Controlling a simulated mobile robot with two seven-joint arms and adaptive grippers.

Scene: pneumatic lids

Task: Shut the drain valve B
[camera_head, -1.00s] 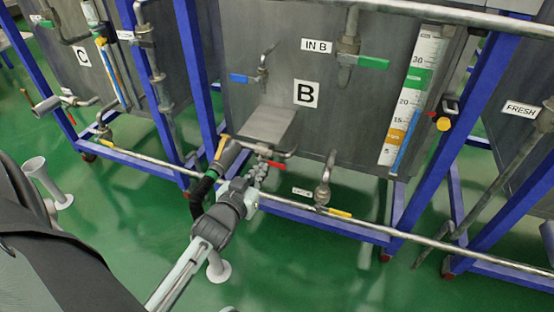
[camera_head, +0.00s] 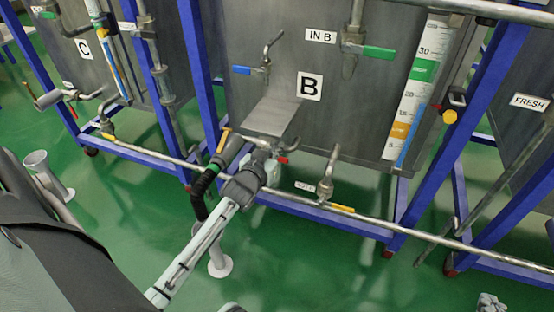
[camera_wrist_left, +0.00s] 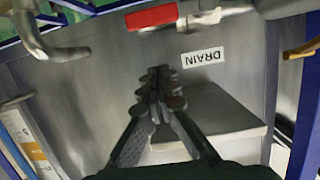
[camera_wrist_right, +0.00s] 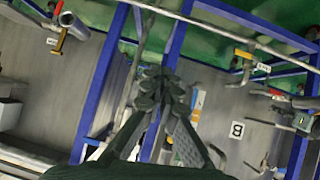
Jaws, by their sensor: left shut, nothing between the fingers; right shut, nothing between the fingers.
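The red handle of tank B's drain valve (camera_head: 281,160) shows just beside my left gripper (camera_head: 268,155) in the head view, partly covered by it. In the left wrist view the red handle (camera_wrist_left: 151,17) lies roughly in line with the pipe, near the DRAIN label (camera_wrist_left: 203,57). My left gripper (camera_wrist_left: 160,85) is shut and empty, its tips apart from the handle in that picture. My right gripper (camera_wrist_right: 160,85) is shut and empty; what seem to be its tips (camera_head: 490,302) show at the bottom right of the head view.
Tank B (camera_head: 250,110) stands in a blue frame (camera_head: 330,222). A long pipe (camera_head: 400,235) runs low across its front. A yellow-handled valve (camera_head: 342,208) is to the right, a hose coupling (camera_head: 212,172) to the left. A grey ledge (camera_head: 268,115) is above the drain.

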